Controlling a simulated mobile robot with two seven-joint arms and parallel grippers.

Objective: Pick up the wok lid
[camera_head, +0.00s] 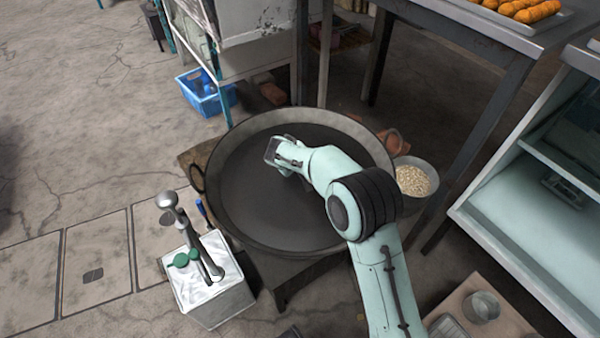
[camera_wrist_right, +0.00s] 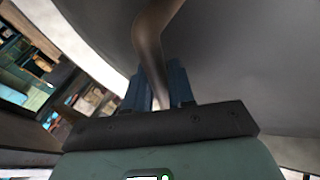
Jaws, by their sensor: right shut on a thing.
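The wok lid (camera_head: 262,205) appears as a wide, dark, round surface inside the lighter rim of the big wok (camera_head: 233,133). I cannot tell in the head view whether it is lifted off the rim. My right gripper (camera_head: 274,154) is over its upper middle part. In the right wrist view, the blue fingers of my right gripper (camera_wrist_right: 164,88) are shut on the lid's curved brown handle (camera_wrist_right: 150,42). The grey underside or top of the lid (camera_wrist_right: 240,60) fills the right of that view. My left gripper is not in view.
A metal box with ladles (camera_head: 210,285) stands at the front left of the wok. A bowl of pale grains (camera_head: 413,180) is at its right. A blue crate (camera_head: 203,93) sits behind left. A metal table (camera_head: 480,40) and a glass-sided cabinet (camera_head: 540,200) are at the right. Floor at left is clear.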

